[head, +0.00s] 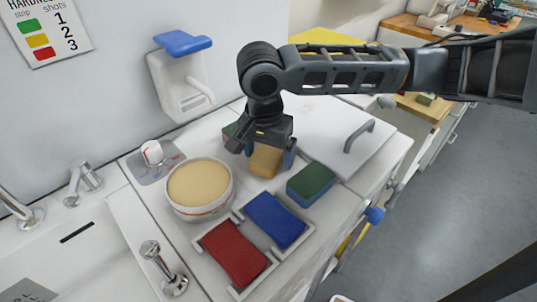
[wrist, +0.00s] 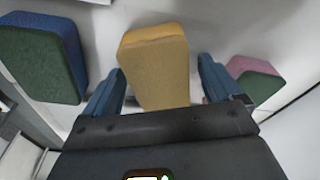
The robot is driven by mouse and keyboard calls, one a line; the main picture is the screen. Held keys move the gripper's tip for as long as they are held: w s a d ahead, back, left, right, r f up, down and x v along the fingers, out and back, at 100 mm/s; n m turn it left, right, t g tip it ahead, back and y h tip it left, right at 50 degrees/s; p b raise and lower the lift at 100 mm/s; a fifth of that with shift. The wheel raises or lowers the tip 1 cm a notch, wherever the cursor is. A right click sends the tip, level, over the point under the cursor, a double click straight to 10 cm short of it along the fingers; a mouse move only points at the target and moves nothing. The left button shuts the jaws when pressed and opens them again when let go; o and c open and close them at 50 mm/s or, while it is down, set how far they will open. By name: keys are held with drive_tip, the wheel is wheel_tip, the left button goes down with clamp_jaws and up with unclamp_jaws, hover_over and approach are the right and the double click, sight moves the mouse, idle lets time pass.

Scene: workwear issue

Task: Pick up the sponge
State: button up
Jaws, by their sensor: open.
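A yellow sponge (head: 265,162) stands on the white counter directly below my gripper (head: 264,150) in the head view. In the wrist view the yellow sponge (wrist: 155,60) lies between the two blue fingers of my gripper (wrist: 160,84). The fingers are open, one on each side, with a gap visible on the right; on the left the gap is very narrow. A green and blue sponge (head: 311,183) lies to the right, and it also shows in the wrist view (wrist: 45,62). A green and pink sponge (wrist: 256,78) is on the other side, mostly hidden in the head view.
A round tub (head: 200,187) with a tan top stands left of my gripper. A blue pad (head: 275,219) and a red pad (head: 234,252) lie in white frames at the front. A dispenser (head: 182,75) with a blue lever is on the wall. A white panel with a handle (head: 358,136) is at right.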

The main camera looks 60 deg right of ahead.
sight(269, 149)
idle(0.3)
drive_tip(key=shift+f, duration=0.1)
drive_tip(key=c, duration=1.1)
drive_tip(key=shift+b, duration=0.45)
wheel_tip(269, 149, up, 4)
drive_tip(key=shift+r+p, duration=0.1)
drive_tip(key=shift+p, duration=0.35)
drive_tip(key=s+d+r, duration=0.2)
drive_tip(key=s, duration=0.1)
drive_tip(key=s+d+r, duration=0.1)
drive_tip(key=s+r, duration=0.1)
drive_tip(key=s, duration=0.2)
drive_tip(key=s+d+r+p, duration=0.1)
drive_tip(key=s+d+r, duration=0.1)
drive_tip(key=s+r, duration=0.1)
drive_tip(key=shift+s+d, duration=0.15)
drive_tip(key=shift+d, duration=0.15)
